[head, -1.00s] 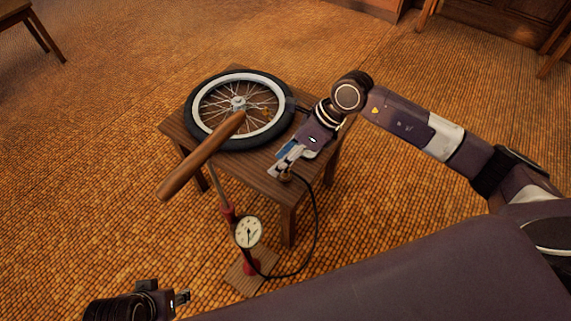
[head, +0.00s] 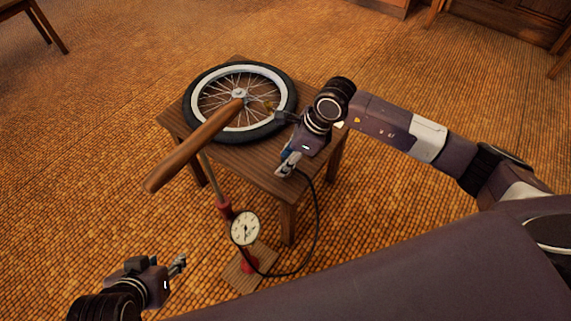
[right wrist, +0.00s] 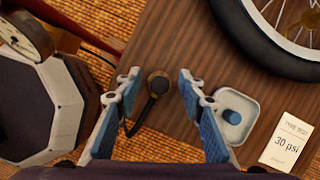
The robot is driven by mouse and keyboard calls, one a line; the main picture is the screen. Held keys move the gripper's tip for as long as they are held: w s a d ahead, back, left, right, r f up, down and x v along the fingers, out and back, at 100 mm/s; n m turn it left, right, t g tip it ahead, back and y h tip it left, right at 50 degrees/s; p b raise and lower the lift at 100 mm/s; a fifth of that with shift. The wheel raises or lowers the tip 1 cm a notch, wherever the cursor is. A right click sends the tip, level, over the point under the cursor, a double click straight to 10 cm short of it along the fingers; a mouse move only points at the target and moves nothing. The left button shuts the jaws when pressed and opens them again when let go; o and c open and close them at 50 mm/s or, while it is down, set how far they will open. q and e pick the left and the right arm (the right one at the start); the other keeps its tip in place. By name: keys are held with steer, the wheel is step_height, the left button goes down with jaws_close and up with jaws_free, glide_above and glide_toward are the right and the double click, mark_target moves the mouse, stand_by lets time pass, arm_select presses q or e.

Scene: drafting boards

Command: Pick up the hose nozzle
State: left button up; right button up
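The hose nozzle (right wrist: 158,83) shows in the right wrist view as a small dark and brown round piece at the table's edge, with the black hose (head: 317,215) running from it. My right gripper (right wrist: 157,78) is open, its blue-padded fingers on either side of the nozzle with a visible gap on both sides. In the head view this gripper (head: 287,166) is over the table's front corner and hides the nozzle. My left gripper (head: 178,265) is at the lower left, away from the table; whether its fingers are apart is too small to tell.
A spoked wheel (head: 279,117) lies on the wooden table (head: 237,163). A floor pump with a wooden handle (head: 195,147) and gauge (head: 245,228) stands in front. A small dish (right wrist: 247,103) with a blue cap (right wrist: 232,117) and a "30 psi" card (right wrist: 287,141) lie right of the nozzle.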

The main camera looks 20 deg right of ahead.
arm_select(q)
steer(key=shift+w, duration=0.1)
arm_select(e)
steer(key=shift+c, duration=0.3)
jaws_close()
steer(key=shift+r, duration=0.1)
steer(key=shift+w+r, duration=0.1)
steer(key=shift+r, duration=0.35)
step_height(320, 180, up, 2)
steer(key=shift+p, duration=0.4)
step_height(320, 180, up, 5)
steer(key=shift+f+p, duration=0.2)
steer(key=shift+p, duration=0.35)
arm_select(q)
steer(key=s+a+f+g+p, duration=0.1)
steer(key=s+f+g+p, duration=0.1)
steer(key=s, duration=0.3)
steer(key=shift+s+a+g+y, duration=0.25)
steer(key=shift+a+g+y, duration=0.05)
steer(key=shift+g, duration=0.2)
arm_select(e)
step_height(320, 180, up, 12)
steer(key=shift+r, duration=0.15)
